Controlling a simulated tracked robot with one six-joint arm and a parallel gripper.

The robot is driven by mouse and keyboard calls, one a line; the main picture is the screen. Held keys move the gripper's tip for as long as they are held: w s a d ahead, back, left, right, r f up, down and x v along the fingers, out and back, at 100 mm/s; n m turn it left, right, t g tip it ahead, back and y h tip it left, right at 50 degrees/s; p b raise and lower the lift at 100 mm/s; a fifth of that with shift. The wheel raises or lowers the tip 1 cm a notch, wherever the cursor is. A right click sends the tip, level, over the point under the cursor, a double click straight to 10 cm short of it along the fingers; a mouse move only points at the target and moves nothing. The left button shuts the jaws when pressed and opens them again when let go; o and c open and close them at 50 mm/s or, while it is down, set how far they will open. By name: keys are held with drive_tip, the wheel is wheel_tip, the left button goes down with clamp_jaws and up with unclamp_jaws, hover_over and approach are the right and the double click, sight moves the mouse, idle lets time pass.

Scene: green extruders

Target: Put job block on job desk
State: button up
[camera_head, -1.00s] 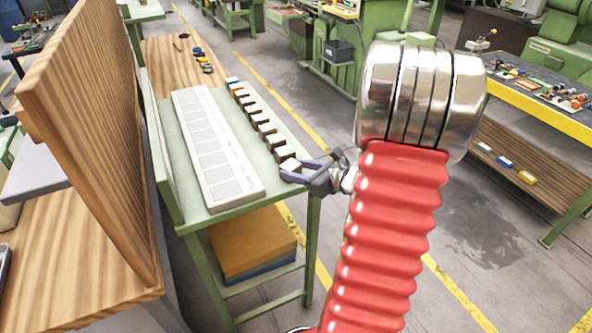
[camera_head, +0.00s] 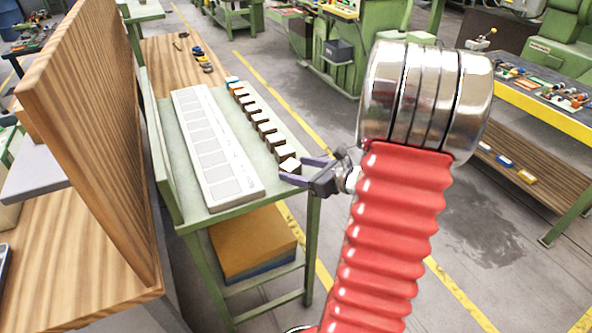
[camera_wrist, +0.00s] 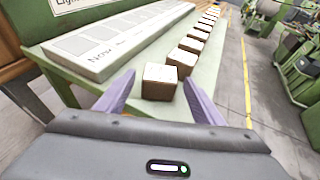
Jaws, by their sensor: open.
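My gripper (camera_head: 307,171) is open at the near right edge of the green job desk (camera_head: 258,196). Its purple fingers also show in the wrist view (camera_wrist: 160,97), one on each side of the nearest block. That job block (camera_wrist: 160,82) has a pale top and brown sides and stands at the near end of a row. In the head view the same block (camera_head: 289,165) is just left of the fingertips. I cannot tell whether the fingers touch it. Several more blocks (camera_head: 264,128) run away from it along the desk's right side.
A tall wooden panel (camera_head: 95,130) stands at the left. Grey floor (camera_head: 475,240) is free at the right.

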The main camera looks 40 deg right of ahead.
drive_tip(key=v, duration=1.1)
idle(0.6)
drive_tip(key=w+a+r+n+g+y, duration=0.15)
drive_tip(key=a+n+g+y, duration=0.45)
drive_tip(key=a+n, duration=1.4)
drive_tip(key=s+a+r+n+g+h, duration=0.1)
drive_tip(key=s+a+r+n+h, duration=0.2)
drive_tip(key=a+n, duration=0.3)
drive_tip(key=s+a+r+n+g+h, duration=0.1)
drive_tip(key=s+a+r+n+h, duration=0.2)
drive_tip(key=a+n, duration=0.4)
drive_tip(key=shift+s+r+n+h, duration=0.2)
drive_tip(key=shift+r+n+h, duration=0.15)
drive_tip(key=shift+n+h, duration=0.45)
